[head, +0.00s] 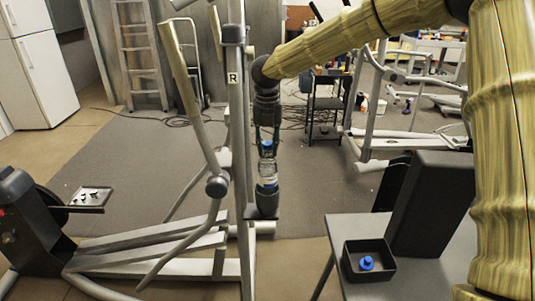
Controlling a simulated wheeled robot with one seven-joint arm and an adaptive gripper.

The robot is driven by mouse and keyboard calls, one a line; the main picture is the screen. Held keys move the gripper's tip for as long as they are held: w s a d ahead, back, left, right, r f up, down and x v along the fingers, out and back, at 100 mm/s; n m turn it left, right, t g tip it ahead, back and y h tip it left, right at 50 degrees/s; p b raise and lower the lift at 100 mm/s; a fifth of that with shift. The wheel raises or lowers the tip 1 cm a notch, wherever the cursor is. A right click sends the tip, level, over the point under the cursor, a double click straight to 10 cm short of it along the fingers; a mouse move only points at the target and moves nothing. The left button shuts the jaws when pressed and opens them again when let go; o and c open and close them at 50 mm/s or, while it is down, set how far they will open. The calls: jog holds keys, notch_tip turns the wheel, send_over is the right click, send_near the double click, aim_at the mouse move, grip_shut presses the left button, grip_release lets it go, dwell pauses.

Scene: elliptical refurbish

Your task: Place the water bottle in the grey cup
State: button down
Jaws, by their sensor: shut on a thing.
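My gripper (267,147) points down in the middle of the head view, its fingers shut around the top of a clear water bottle (267,171) with a blue cap. The bottle is upright and has a blue band around it. A dark grey cup-like piece (266,198) is directly under the bottle, beside the post of the elliptical machine. The bottle's lower end meets or overlaps this grey piece in the picture. I cannot tell whether the bottle is inside it, resting on it or just in front of it.
The elliptical machine's upright post (237,110) and handle arm (181,66) stand close left of my gripper. A grey table (345,226) at lower right bears a black open box (381,278) with a blue object inside, and a dark upright panel (432,205). Open grey floor lies behind.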

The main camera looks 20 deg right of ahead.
aim_at(267, 154)
jog(key=shift+f+p, duration=0.3)
jog(key=shift+f, duration=1.55)
jog(key=c, duration=1.2)
grip_release()
notch_tip(267, 154, up, 12)
jog(key=shift+r+b, duration=0.1)
jog(key=shift+b, duration=1)
